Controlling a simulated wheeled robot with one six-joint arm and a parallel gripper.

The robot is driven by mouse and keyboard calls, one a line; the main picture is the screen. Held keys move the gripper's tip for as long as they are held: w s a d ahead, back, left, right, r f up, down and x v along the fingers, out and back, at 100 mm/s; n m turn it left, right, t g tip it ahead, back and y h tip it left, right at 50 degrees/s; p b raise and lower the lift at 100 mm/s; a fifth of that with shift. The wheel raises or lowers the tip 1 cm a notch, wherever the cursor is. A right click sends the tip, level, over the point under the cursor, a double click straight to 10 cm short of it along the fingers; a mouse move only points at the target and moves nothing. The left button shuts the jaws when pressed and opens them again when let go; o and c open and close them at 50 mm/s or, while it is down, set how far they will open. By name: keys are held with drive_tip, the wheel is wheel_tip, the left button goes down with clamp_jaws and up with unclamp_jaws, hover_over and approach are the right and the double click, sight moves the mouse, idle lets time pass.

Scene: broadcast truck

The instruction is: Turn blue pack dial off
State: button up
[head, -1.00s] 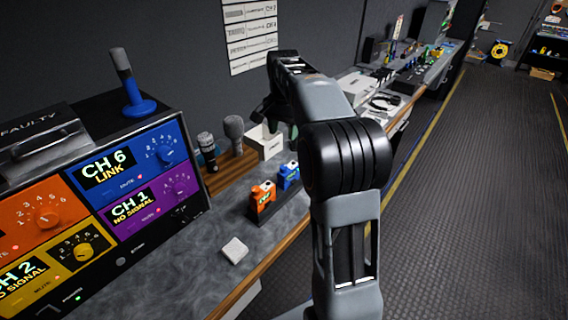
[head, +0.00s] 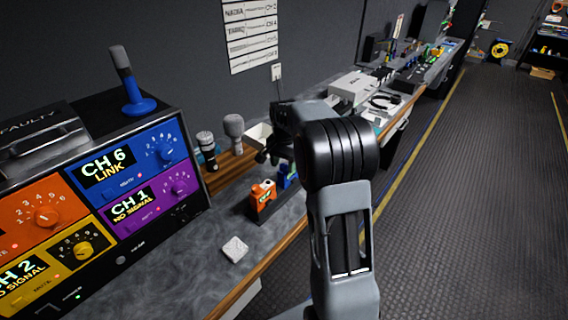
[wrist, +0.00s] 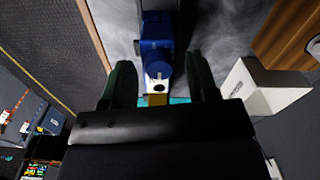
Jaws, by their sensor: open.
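The blue pack (wrist: 158,28) stands between and just beyond the two dark fingers of my gripper (wrist: 160,78) in the wrist view. A round blue knob-like part (wrist: 158,68) shows on its near end, above a small white and yellow patch. I cannot read which way the dial points. The fingers are open, one on each side, with gaps between them and the pack. In the head view only a sliver of the blue pack (head: 287,176) shows beside the orange pack (head: 263,195); my arm hides the rest.
A white open box (wrist: 262,88) stands close by the right finger in the wrist view. In the head view, microphones (head: 234,130) stand behind the packs, and the channel panel (head: 120,255) is at left. A white square (head: 234,249) lies on the otherwise clear front counter.

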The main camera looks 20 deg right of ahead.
drive_tip(key=shift+f, duration=0.1)
drive_tip(key=c, duration=0.9)
drive_tip(key=shift+c, duration=0.2)
